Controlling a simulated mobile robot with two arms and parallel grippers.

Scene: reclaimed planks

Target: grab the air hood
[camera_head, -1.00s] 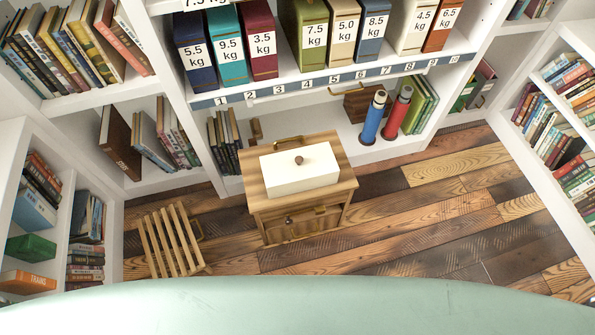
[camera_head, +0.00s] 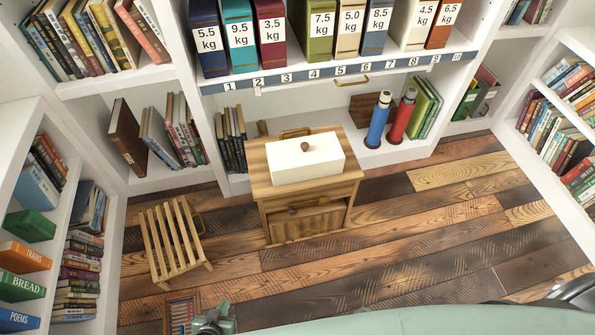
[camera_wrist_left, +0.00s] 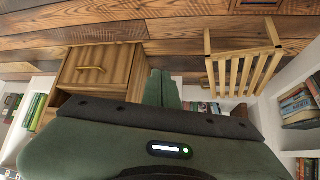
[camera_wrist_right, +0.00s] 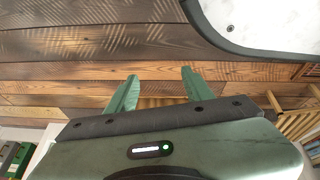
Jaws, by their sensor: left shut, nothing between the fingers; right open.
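Nothing in view is clearly an air hood. A white box-like piece with a brown knob (camera_head: 305,160) sits on a small wooden cabinet (camera_head: 258,180); I cannot tell if it is the hood. My left gripper (camera_head: 212,318) shows at the bottom edge of the head view, over the floor and well apart from the cabinet. In the left wrist view its fingers (camera_wrist_left: 162,80) are together and empty. My right gripper shows in the right wrist view (camera_wrist_right: 158,82), its fingers apart with only floor between them.
A slatted wooden stool (camera_head: 172,240) stands left of the cabinet. Bookshelves (camera_head: 90,85) line the left, back and right. Blue (camera_head: 378,120) and red (camera_head: 402,118) cylinders stand on the low back shelf. The plank floor (camera_head: 430,235) is clear on the right.

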